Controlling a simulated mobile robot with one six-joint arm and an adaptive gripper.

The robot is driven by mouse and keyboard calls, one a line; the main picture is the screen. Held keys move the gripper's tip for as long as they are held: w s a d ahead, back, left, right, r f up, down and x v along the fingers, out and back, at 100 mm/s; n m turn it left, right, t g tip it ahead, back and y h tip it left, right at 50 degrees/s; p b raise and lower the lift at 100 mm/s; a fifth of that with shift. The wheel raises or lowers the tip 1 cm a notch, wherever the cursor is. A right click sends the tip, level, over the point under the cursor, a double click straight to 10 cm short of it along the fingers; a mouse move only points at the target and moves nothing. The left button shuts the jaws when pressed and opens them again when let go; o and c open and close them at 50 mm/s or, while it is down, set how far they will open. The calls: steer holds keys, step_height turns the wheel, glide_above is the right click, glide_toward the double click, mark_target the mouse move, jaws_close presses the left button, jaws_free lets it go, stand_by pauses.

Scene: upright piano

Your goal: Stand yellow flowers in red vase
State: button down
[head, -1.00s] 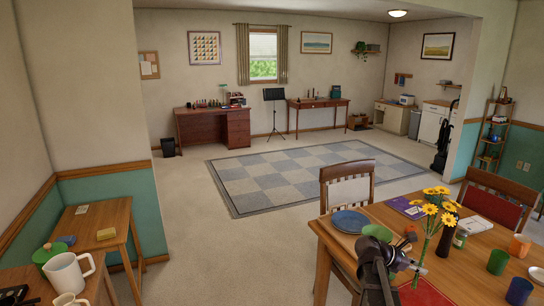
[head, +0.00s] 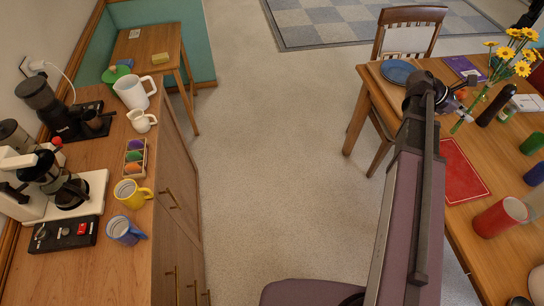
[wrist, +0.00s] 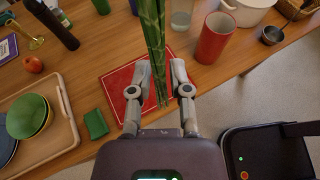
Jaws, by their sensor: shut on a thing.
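The yellow flowers (head: 518,48) are a bunch of several blooms on long green stems. My gripper (head: 464,100) is shut on the stems and holds them over the wooden table. In the wrist view my gripper (wrist: 161,72) has a finger on each side of the green stems (wrist: 154,35), whose lower ends show above a red mat; the blooms are out of that view. The red vase (head: 502,217) stands upright on the table, nearer than the flowers in the head view. In the wrist view the red vase (wrist: 214,40) is right of the stems, apart from them, with its open top visible.
The red mat (head: 463,172) lies flat on the table. A dark bottle (head: 494,106), green cup (head: 532,144) and blue cup (head: 535,175) stand near the vase. A wooden tray (wrist: 62,135) holds bowls. A counter (head: 165,220) with mugs is at left; floor between is clear.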

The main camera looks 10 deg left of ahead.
mark_target(483, 93)
step_height(483, 93, up, 10)
steer(key=p, duration=0.8)
steer(key=shift+p, duration=0.35)
steer(key=shift+a, duration=0.15)
